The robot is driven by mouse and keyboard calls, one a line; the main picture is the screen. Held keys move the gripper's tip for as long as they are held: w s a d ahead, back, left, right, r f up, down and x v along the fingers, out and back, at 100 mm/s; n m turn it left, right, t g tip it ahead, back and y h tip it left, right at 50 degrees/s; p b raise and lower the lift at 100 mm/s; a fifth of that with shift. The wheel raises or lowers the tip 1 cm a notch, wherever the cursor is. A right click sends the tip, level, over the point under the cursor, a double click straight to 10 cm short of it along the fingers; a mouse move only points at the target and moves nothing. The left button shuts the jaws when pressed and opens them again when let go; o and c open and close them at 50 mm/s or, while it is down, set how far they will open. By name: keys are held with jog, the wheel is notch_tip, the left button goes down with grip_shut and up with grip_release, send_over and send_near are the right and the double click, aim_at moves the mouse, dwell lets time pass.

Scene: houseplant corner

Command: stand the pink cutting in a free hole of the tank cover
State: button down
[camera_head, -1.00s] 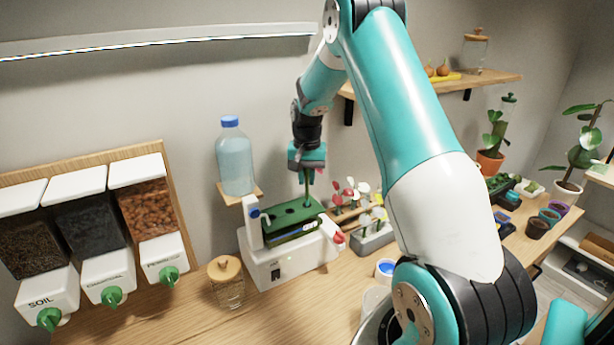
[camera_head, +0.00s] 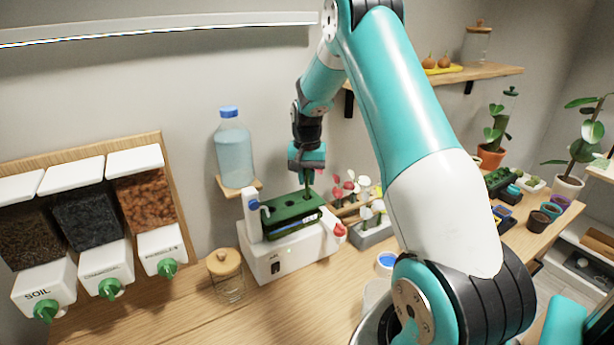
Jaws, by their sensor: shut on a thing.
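My gripper (camera_head: 308,170) is above the right end of the green tank cover (camera_head: 284,217). It is shut on the cutting (camera_head: 309,187), of which I see a short dark green stem pointing down, roughly upright. The stem's lower end meets the cover near its right back part; I cannot tell whether it is in a hole. The cutting's pink part is hidden by the gripper. The cover has dark holes, some of them visibly empty left of the stem. It sits on a white tank unit (camera_head: 305,257) on the bench.
A blue-capped water bottle (camera_head: 234,155) stands on a small shelf behind left. A rack with red and white cuttings (camera_head: 350,188) and a grey block (camera_head: 372,233) stand close to the right. A lidded jar (camera_head: 227,277) is at the front left.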

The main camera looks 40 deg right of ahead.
jog(key=shift+f, duration=0.5)
jog(key=c, duration=0.6)
grip_release()
jog(key=shift+r+p, duration=2.35)
jog(key=shift+r, duration=1.25)
